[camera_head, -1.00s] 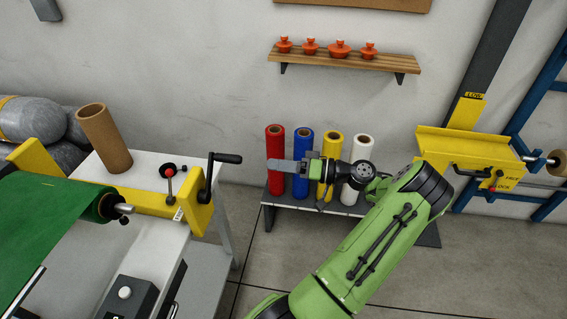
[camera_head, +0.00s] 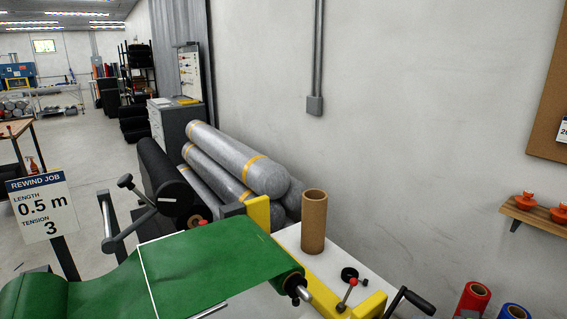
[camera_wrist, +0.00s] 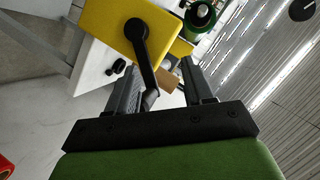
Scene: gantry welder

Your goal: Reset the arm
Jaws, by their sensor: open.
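My gripper (camera_wrist: 160,66) shows in the wrist view with its two dark fingers apart and nothing held. Beyond the fingers is the black hand crank (camera_wrist: 144,55) on a yellow plate (camera_wrist: 105,30). The crank's arm appears between the fingers in the picture; I cannot tell how far it is from them. In the head view the crank (camera_head: 409,301) is at the bottom right, and my gripper and arm are out of view.
The rewind machine with its green sheet (camera_head: 210,262) fills the lower middle. A brown cardboard core (camera_head: 314,222) stands upright on its white top. A red roll (camera_head: 472,300) and a blue roll (camera_head: 512,312) are partly visible lower right. A sign (camera_head: 42,207) stands left.

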